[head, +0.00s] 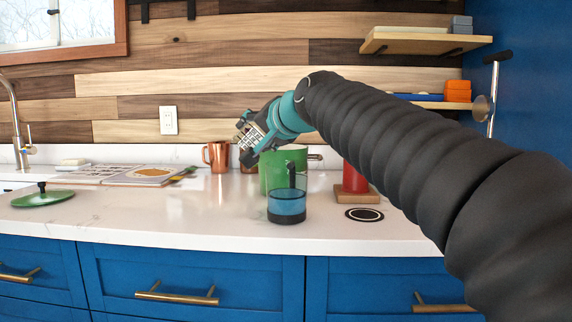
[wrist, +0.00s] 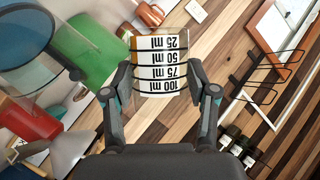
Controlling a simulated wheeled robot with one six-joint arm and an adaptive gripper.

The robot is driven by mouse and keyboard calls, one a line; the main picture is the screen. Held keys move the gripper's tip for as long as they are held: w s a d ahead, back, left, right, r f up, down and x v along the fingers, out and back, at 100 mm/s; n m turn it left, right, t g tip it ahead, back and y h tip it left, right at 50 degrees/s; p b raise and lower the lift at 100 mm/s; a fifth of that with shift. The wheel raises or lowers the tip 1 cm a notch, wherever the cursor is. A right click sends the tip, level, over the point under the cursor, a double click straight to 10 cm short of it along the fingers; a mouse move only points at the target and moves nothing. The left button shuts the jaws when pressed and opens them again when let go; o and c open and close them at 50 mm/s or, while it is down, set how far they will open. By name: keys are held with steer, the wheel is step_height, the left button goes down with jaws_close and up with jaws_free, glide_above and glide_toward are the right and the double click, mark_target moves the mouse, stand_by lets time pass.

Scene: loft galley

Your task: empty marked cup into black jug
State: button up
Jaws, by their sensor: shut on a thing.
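My gripper (head: 250,136) is shut on the clear marked cup, which has black and white ml bands. In the wrist view the marked cup (wrist: 162,68) is between both fingers of my gripper (wrist: 162,82). The cup is tilted, above and left of the black jug (head: 287,206). The jug is clear with a black base and handle, stands upright on the counter and holds blue liquid. It also shows large at upper left in the wrist view (wrist: 40,50). I cannot tell how much is in the cup.
A green pot (head: 272,172) stands right behind the jug. A red cylinder (head: 354,179) on a wooden block and a black round coaster (head: 364,214) are to the right. A copper mug (head: 216,157) is behind left. The white counter (head: 190,222) is clear in front left.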

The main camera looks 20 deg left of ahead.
steer(key=shift+f+m+y, duration=0.4)
steer(key=shift+m, duration=0.3)
stand_by(0.5)
steer(key=shift+d+r+m+y, duration=0.15)
steer(key=shift+r+m+y, duration=0.1)
steer(key=shift+m+y, duration=0.25)
stand_by(0.6)
steer(key=shift+w+d+r+m+b, duration=0.15)
steer(key=shift+r+m+b, duration=0.1)
steer(key=shift+m+b, duration=0.5)
stand_by(0.4)
steer(key=shift+w+d+f+m+y+b, duration=0.1)
steer(key=shift+f+m+y+b, duration=0.05)
steer(key=shift+m+y+b, duration=0.2)
steer(key=shift+w+d+f+m+b, duration=0.3)
steer(key=shift+d+f+m+b, duration=0.15)
steer(key=shift+b, duration=0.75)
steer(key=shift+w+d+r+m+t+y+b, duration=0.15)
steer(key=shift+d+r+m+y+b, duration=0.15)
steer(key=shift+m+b, duration=0.3)
steer(key=shift+w+d+r+m+t+y+b, duration=0.15)
steer(key=shift+m+y+b, duration=0.2)
steer(key=shift+m, duration=0.3)
stand_by(0.6)
